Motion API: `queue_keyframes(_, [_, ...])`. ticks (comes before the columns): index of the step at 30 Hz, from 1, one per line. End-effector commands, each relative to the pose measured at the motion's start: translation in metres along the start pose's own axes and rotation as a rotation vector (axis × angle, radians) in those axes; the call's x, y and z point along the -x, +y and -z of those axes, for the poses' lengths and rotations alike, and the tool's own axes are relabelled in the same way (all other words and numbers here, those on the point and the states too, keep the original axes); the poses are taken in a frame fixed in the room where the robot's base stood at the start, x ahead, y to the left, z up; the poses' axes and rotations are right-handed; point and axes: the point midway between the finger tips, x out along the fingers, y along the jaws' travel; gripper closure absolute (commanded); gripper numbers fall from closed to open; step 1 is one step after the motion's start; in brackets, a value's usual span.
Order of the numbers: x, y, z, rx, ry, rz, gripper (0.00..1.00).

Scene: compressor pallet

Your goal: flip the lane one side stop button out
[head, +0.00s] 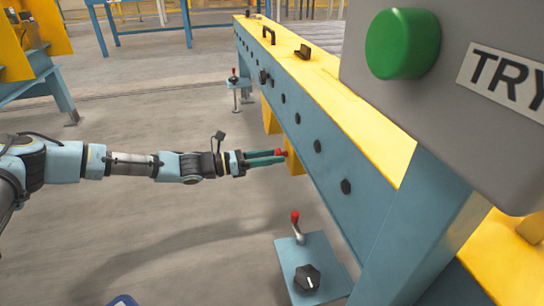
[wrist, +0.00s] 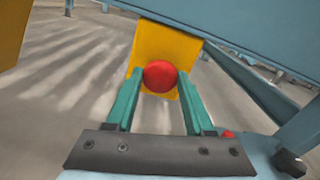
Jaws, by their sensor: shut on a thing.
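The side stop button is a round red knob (wrist: 160,76) in front of a yellow box (wrist: 158,47) under the blue beam. In the head view the red button (head: 282,152) shows at my fingertips, against the yellow box (head: 294,160). My gripper (wrist: 158,92) has its two green fingers on either side of the red button, shut on it. In the head view my gripper (head: 278,157) reaches in from the left, level with the button. The button's stem and how far out it sits are hidden.
A blue beam (head: 330,165) with a yellow top runs along the right. Below my gripper, a blue plate (head: 322,262) carries a red-tipped lever (head: 296,226) and a black knob (head: 307,278). A grey panel with a green button (head: 402,44) is close at upper right.

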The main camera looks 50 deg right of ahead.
Motion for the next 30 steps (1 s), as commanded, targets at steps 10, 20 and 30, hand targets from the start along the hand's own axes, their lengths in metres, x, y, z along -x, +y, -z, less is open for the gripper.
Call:
queue_keyframes(10, [0.013,0.0,0.0,0.0,0.001,-0.001,1.0])
queue_keyframes(20, [0.013,0.0,0.001,0.0,0.001,0.0,0.33])
queue_keyframes(30, [0.012,0.0,0.0,0.0,0.0,0.0,0.17])
